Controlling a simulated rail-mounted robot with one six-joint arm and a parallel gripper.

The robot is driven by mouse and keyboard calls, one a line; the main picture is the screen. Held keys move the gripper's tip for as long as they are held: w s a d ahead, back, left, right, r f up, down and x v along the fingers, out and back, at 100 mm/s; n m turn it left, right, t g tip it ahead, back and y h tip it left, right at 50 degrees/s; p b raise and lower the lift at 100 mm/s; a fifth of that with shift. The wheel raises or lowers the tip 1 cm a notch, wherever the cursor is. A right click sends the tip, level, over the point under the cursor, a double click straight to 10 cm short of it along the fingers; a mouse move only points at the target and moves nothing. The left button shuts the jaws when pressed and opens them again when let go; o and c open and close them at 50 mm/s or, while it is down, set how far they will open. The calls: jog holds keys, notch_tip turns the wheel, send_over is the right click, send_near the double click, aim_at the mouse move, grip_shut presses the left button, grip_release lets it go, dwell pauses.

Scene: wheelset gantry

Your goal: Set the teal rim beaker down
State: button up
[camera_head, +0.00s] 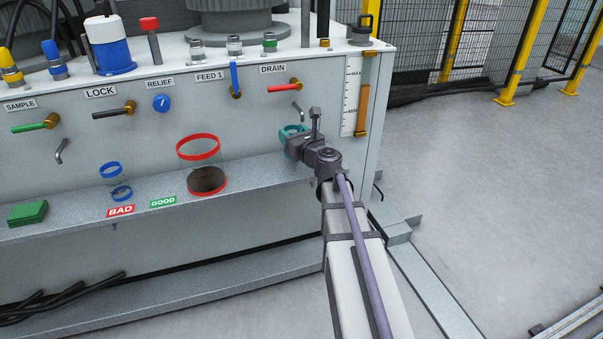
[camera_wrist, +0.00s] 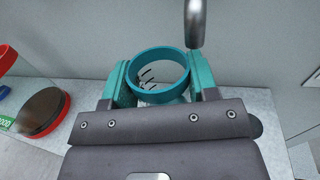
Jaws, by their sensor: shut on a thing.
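The teal rim beaker (camera_wrist: 158,66) is clear with a teal ring at its top. In the wrist view my gripper (camera_wrist: 160,82) is shut on it, a teal finger pad on each side. A few short dark marks show through the glass. In the head view my gripper (camera_head: 293,140) is at the right end of the ledge, below the drain spout (camera_head: 297,112), and mostly hides the beaker. The beaker looks upright. I cannot tell whether its bottom touches the ledge.
The grey ledge (camera_head: 258,172) runs along the machine front. A red rim beaker (camera_head: 198,147) with dark contents stands near the GOOD label (camera_head: 163,202). A blue rim beaker (camera_head: 111,169) stands by the BAD label (camera_head: 120,211). A green box (camera_head: 27,213) lies far left.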

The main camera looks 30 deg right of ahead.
jog(key=shift+d+r+m+h, duration=0.25)
jog(key=shift+d+h, duration=0.25)
jog(key=shift+d, duration=0.35)
jog(key=shift+f+b, duration=1.75)
jog(key=shift+f, duration=0.1)
jog(key=o, duration=1)
jog(key=shift+r, duration=0.15)
jog(key=shift+c, duration=0.2)
